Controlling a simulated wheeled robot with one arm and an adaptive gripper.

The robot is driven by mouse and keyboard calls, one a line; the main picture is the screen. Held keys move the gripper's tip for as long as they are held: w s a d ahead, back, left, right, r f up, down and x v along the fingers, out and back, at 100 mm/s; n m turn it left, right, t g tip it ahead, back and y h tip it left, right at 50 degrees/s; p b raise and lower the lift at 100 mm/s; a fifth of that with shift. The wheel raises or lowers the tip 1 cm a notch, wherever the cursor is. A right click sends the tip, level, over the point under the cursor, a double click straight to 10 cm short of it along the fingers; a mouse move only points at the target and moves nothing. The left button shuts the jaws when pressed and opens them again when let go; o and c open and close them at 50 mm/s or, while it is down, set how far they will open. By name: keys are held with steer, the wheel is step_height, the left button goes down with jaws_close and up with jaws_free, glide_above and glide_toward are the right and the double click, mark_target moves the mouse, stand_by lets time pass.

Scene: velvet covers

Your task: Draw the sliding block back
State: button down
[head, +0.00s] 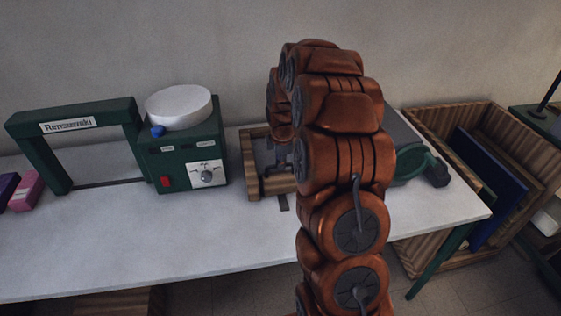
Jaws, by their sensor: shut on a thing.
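A wooden device (252,180) with a striped grain stands on the white table, right of the green machine. Its front wooden piece, which looks like the sliding block (275,186), sits above a dark strip that shows at the table's front. My gripper (282,158) is dark grey and reaches down at this device from above. It is shut on what seems to be the sliding block. My copper-coloured arm hides the device's right side and much of the gripper, so the exact contact is not clear.
A green machine (185,160) with a white round dish (179,107) and a green frame stands left on the table (200,237). Pink and purple blocks lie far left. Another green device (410,165) stands right of my arm. A wooden crate (430,250) is beyond the table's right end.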

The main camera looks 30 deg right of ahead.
steer(key=shift+s, duration=0.15)
steer(key=s+a+b, duration=0.2)
steer(key=s+b, duration=0.2)
steer(key=s, duration=0.2)
steer(key=shift+s+a, duration=0.2)
steer(key=shift+a, duration=0.2)
steer(key=c, duration=1.2)
jaws_free()
steer(key=shift+s, duration=0.1)
steer(key=r, duration=0.4)
steer(key=s+r, duration=0.1)
steer(key=r, duration=0.3)
steer(key=s+a+r, duration=0.1)
steer(key=r, duration=0.3)
steer(key=shift+s+f, duration=0.1)
